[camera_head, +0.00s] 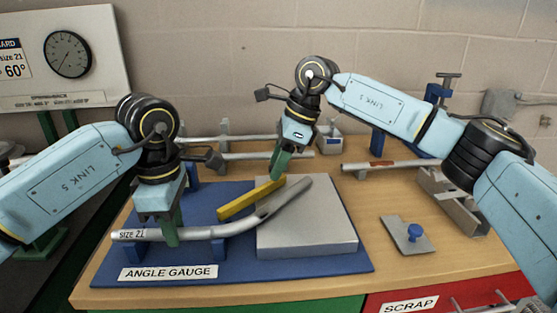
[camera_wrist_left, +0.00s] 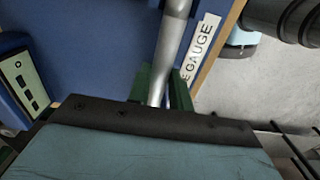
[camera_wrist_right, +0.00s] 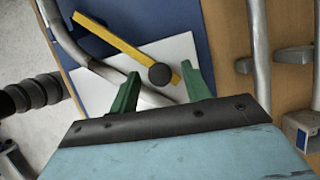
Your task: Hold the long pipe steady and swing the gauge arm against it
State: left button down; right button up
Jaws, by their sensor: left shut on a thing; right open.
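The long bent pipe (camera_head: 228,230), marked SIZE 21, lies along the blue angle gauge board (camera_head: 295,272), its bent end over the grey plate (camera_head: 330,240). My left gripper (camera_head: 171,235) is shut on its straight left part; the left wrist view shows the pipe (camera_wrist_left: 170,45) between the green fingers. The yellow gauge arm (camera_head: 248,199) lies behind the bend. In the right wrist view a gap shows between the arm (camera_wrist_right: 112,36) and the pipe (camera_wrist_right: 95,62). My right gripper (camera_wrist_right: 160,82) is open, its fingers on either side of the arm's black knob (camera_wrist_right: 159,75). Finger contact is unclear.
A dial board (camera_head: 67,54) stands at the back left. More pipes (camera_head: 385,165) rest on stands behind the gauge.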

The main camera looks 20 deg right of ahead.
grip_shut()
jog(key=shift+s+d+m+t, duration=0.2)
jog(key=shift+s+m, duration=0.25)
jog(key=shift+s, duration=0.1)
jog(key=shift+s+d+m+t, duration=0.15)
jog(key=shift+s+m+t, duration=0.05)
jog(key=shift+s+m, duration=0.3)
grip_release()
jog(key=shift+s+r, duration=0.1)
jog(key=v, duration=1.2)
jog(key=shift+a, duration=0.1)
